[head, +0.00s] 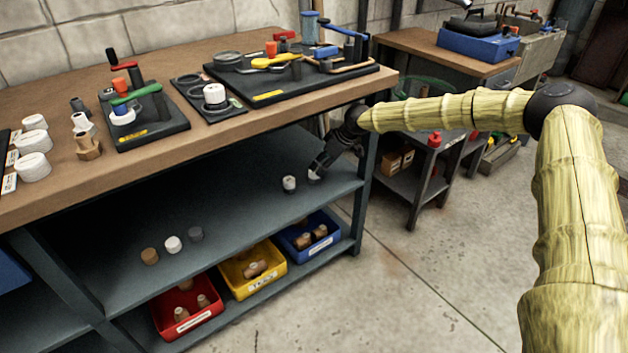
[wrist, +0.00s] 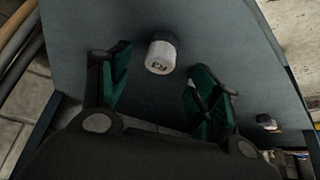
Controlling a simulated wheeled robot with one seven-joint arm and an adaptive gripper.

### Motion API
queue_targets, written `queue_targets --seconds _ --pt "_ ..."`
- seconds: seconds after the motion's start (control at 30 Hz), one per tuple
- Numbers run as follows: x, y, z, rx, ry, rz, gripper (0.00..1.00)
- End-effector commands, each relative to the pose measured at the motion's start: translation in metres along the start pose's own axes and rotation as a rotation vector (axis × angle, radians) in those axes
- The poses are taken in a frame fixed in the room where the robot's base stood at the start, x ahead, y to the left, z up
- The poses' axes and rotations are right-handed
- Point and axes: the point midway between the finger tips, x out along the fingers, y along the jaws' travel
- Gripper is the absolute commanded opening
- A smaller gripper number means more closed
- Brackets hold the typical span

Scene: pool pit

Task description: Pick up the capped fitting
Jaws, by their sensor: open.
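A short fitting (wrist: 161,55), white with a dark grey end and small dark lettering, stands on the shelf in the wrist view. It lies between and a little beyond the green-padded fingertips of my gripper (wrist: 162,80), which is open and empty. In the head view my gripper (head: 318,168) reaches down to the right end of the middle shelf, with a pale piece at its tips, partly hidden.
The bench top (head: 230,125) overhangs the shelf (head: 235,205). Brown, white and grey round pieces stand further left. Red (head: 190,320), yellow (head: 255,285) and blue (head: 310,245) bins sit below. A table leg (head: 362,195) stands close to my gripper.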

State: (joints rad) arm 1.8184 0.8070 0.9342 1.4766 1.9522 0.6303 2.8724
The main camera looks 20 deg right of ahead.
Motion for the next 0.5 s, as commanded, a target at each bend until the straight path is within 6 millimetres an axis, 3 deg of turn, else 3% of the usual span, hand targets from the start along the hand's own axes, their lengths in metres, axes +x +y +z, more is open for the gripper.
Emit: queue_targets --seconds 0.27,0.5 --pt "0.021 -0.001 0.001 -0.003 -0.002 -0.001 0.62" --pt "0.056 -0.002 0.002 -0.004 -0.004 -0.001 0.62"
